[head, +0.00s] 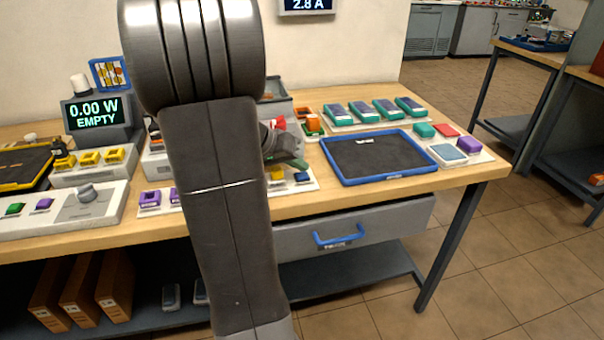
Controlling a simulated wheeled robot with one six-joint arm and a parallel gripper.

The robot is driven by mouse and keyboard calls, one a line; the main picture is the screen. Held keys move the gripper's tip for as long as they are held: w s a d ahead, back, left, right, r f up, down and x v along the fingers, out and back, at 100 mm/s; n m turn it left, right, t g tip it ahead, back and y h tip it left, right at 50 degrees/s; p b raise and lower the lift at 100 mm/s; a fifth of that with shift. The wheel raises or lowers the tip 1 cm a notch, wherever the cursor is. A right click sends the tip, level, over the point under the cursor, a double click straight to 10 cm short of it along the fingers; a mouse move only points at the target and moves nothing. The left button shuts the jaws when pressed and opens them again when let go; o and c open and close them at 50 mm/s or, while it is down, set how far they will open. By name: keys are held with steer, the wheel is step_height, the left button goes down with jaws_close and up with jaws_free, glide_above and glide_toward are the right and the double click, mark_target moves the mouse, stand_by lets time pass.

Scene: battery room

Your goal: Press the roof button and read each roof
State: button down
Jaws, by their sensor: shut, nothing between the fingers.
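My gripper (298,164) shows just right of my arm, low over the table behind the drawer; it is shut and looks empty. My arm hides part of it and the table behind. I cannot tell which thing is the roof button. Several teal blocks with dark tops (373,110) stand in a row on a pale strip at the back right; I cannot tell whether these are the roofs. A display (95,111) at the left reads "0.00 W EMPTY". A second display (307,4) on the wall reads "2.8 A".
A blue-rimmed dark tray (433,158) lies right of my gripper. Purple, teal and red blocks stand near the right edge. A grey panel with a knob (86,195) and yellow blocks (89,158) are at the left. A drawer with a blue handle (338,238) is below.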

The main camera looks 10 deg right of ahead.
mark_target(298, 176)
steer(key=shift+r, duration=0.15)
steer(key=shift+r+p, duration=1.35)
steer(key=shift+r, duration=1.15)
steer(key=shift+f+b, duration=0.55)
steer(key=shift+f, duration=0.35)
steer(key=shift+r+p, duration=0.3)
steer(key=shift+p, duration=1.15)
steer(key=shift+p, duration=0.85)
